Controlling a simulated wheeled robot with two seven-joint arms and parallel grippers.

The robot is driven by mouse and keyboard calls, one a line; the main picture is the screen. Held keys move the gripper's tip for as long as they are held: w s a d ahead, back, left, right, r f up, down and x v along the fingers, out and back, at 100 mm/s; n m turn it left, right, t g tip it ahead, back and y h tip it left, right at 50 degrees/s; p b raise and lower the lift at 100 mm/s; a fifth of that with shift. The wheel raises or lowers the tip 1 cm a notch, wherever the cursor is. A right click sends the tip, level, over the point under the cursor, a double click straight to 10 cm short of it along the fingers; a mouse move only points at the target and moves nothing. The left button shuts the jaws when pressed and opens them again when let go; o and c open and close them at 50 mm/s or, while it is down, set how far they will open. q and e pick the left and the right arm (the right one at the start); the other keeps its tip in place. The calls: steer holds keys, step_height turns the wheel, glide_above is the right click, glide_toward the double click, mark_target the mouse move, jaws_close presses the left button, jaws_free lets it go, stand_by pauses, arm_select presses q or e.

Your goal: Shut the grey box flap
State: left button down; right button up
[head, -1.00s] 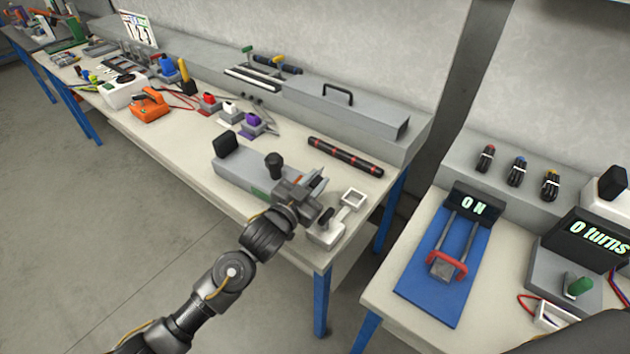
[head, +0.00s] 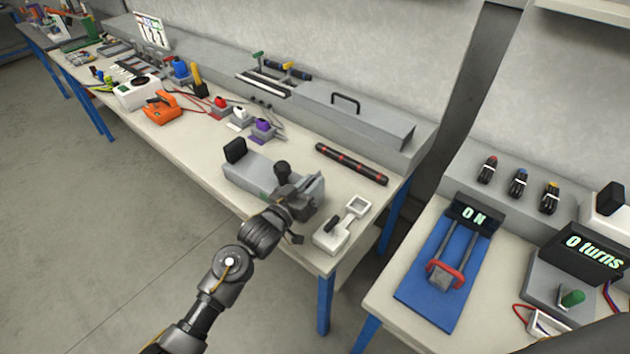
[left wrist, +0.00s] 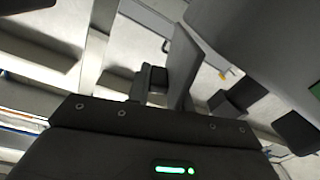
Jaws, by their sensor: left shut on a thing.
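The grey box (head: 245,172) is a long grey case near the front edge of the left bench, with a black block at its left end and a black knob (head: 281,171) on top. Its flap (head: 311,196) is a grey plate at the right end, partly hidden by my gripper. My left gripper (head: 300,206) is at this end, shut on the flap. In the left wrist view a grey plate, seemingly the flap (left wrist: 183,82), stands between the dark finger pads. How far the flap stands from the box is hard to tell. My right gripper is not seen.
A black bar with red bands (head: 351,163) lies behind. A grey lidded case (head: 360,120) runs along the wall. Right, a second bench holds a blue board (head: 432,290).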

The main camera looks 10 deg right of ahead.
arm_select(q)
steer(key=shift+w+a+n, duration=0.15)
steer(key=shift+n, duration=0.25)
